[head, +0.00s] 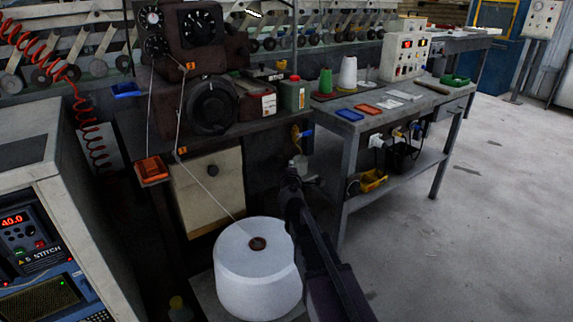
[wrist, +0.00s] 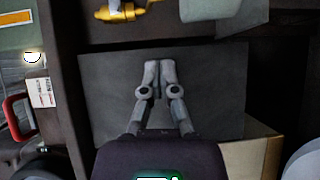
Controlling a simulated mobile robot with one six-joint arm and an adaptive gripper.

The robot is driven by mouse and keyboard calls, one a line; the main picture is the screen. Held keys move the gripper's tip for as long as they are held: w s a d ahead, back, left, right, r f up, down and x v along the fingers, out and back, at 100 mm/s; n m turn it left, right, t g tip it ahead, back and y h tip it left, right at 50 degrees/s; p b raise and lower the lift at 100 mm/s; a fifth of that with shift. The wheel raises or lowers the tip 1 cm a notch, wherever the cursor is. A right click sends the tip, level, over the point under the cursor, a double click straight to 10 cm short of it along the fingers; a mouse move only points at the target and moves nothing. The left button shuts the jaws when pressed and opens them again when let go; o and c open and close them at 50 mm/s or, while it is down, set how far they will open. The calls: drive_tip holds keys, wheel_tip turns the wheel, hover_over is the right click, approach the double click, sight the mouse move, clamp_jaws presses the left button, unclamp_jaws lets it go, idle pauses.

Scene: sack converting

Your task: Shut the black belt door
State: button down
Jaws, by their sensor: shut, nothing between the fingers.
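A flat dark panel, which I take to be the black belt door (wrist: 215,95), fills the middle of the wrist view. In the head view its dark area (head: 264,170) is right of the cream panel and hard to make out. I cannot tell how far it stands open. My gripper (wrist: 151,65) is shut and empty, with its fingertips together in front of the panel; whether they touch it is unclear. In the head view my gripper (head: 293,172) is at the right side of the machine stand, below the yellow valve.
A cream panel (head: 208,190) is on the stand, with a large white thread cone (head: 258,285) below. A yellow valve (wrist: 120,12) is close to my gripper. A workbench (head: 390,110) stands right; open floor (head: 480,230) lies beyond.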

drive_tip(key=s+d, duration=0.5)
drive_tip(key=s, duration=0.4)
drive_tip(key=shift+r, duration=0.25)
drive_tip(key=s+d+f+m+g+h, duration=0.4)
drive_tip(key=s+d+f+m+g, duration=0.6)
drive_tip(key=m, duration=0.3)
drive_tip(key=s+a+f+m+g+y+p, duration=0.1)
drive_tip(key=s+a+f+m+g+y, duration=0.1)
drive_tip(key=s+a+f+g+y, duration=0.3)
drive_tip(key=s+a+f+m+g+y+p, duration=0.1)
drive_tip(key=s+a+m+g, duration=0.15)
drive_tip(key=s, duration=0.45)
wheel_tip(320, 180, up, 37)
drive_tip(key=p, duration=3.7)
drive_tip(key=shift+w+a+n, duration=0.15)
drive_tip(key=shift+w+n, duration=0.1)
drive_tip(key=shift+n, duration=0.1)
